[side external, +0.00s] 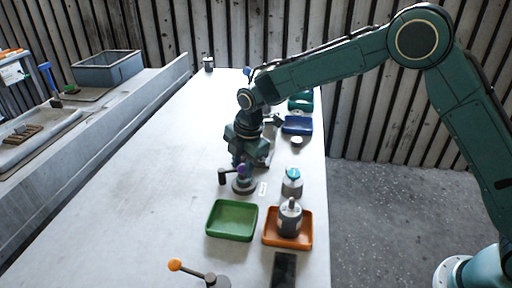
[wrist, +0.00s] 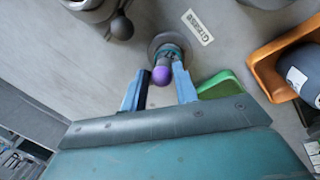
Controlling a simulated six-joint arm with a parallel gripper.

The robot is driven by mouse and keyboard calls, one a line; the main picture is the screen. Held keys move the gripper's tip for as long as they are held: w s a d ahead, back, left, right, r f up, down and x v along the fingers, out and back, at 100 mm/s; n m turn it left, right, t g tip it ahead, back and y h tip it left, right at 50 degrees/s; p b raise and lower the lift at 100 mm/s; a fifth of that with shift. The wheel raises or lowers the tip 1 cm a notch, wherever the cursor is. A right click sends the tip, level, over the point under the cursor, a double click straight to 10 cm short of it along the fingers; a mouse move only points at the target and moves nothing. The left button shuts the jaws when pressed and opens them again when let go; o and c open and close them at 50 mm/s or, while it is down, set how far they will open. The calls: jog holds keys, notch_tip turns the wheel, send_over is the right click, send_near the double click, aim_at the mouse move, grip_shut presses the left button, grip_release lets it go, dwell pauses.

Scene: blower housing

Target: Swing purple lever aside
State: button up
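The purple lever's round knob (wrist: 161,76) shows between my fingertips in the wrist view. It sits at the end of a short stem above a round grey base (wrist: 166,45). In the side external view the purple knob (side external: 241,170) shows just below my gripper (side external: 239,166), over the grey base (side external: 243,187) on the table. My gripper (wrist: 159,84) points down with its blue fingers apart, one on each side of the knob. A narrow gap seems to show beside the knob, though contact is hard to judge. Part of the stem is hidden behind the knob.
A green tray (side external: 232,220) and an orange tray (side external: 271,240) holding a grey canister (side external: 289,218) stand nearby. A teal-topped jar (side external: 292,183) stands to the right. A black ball handle (wrist: 122,28) is near the lever. An orange-knobbed lever (side external: 175,265) is in front. The table's left is clear.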

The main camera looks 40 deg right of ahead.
jog(key=shift+c, duration=0.6)
jog(key=shift+a, duration=0.1)
